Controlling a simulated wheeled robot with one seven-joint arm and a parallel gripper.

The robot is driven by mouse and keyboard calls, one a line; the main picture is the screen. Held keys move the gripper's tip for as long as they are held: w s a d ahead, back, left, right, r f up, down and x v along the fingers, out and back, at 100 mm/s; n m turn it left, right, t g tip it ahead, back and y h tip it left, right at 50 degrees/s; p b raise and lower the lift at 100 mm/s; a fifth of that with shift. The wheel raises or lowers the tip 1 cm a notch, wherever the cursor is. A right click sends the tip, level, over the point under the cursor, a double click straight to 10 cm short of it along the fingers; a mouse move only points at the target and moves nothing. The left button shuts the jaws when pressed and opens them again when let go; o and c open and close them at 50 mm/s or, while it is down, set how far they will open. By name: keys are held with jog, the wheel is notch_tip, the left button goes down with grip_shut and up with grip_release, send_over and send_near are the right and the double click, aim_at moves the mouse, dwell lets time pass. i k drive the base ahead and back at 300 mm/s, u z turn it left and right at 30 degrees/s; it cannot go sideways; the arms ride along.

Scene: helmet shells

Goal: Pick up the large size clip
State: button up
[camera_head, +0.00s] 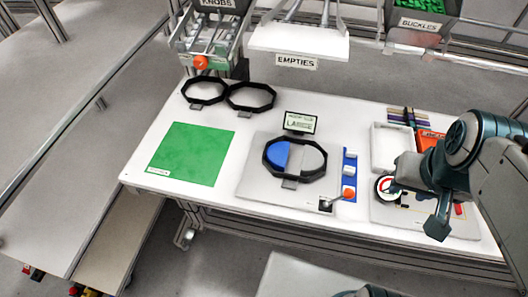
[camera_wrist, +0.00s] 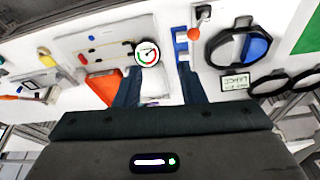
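Two small white pieces sit on a blue strip (camera_head: 348,180) right of the middle of the table; they look like clips. They also show in the wrist view, the upper white piece (camera_wrist: 181,37) and the lower one (camera_wrist: 182,55). I cannot tell which piece, if either, is the large size clip. My gripper (camera_wrist: 160,88) is open, its dark fingers wide apart with nothing held between them. In the head view it hangs over the right part of the table, right of the blue strip and near a round gauge (camera_head: 385,189).
A black octagonal frame (camera_head: 268,161) with a blue and grey filling lies left of the strip. An orange-tipped lever (camera_head: 348,193) stands at the strip's near end. A white tray (camera_head: 376,160) and orange box (camera_head: 432,138) lie behind my gripper. A green mat (camera_head: 190,152) covers the left.

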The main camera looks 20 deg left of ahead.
aim_at(351, 153)
jog(key=u, duration=0.25)
jog(key=k, duration=1.2)
jog(key=z, duration=1)
jog(key=i, duration=1.25)
jog(key=u, duration=0.8)
jog(key=i, duration=0.45)
jog(key=u, duration=0.55)
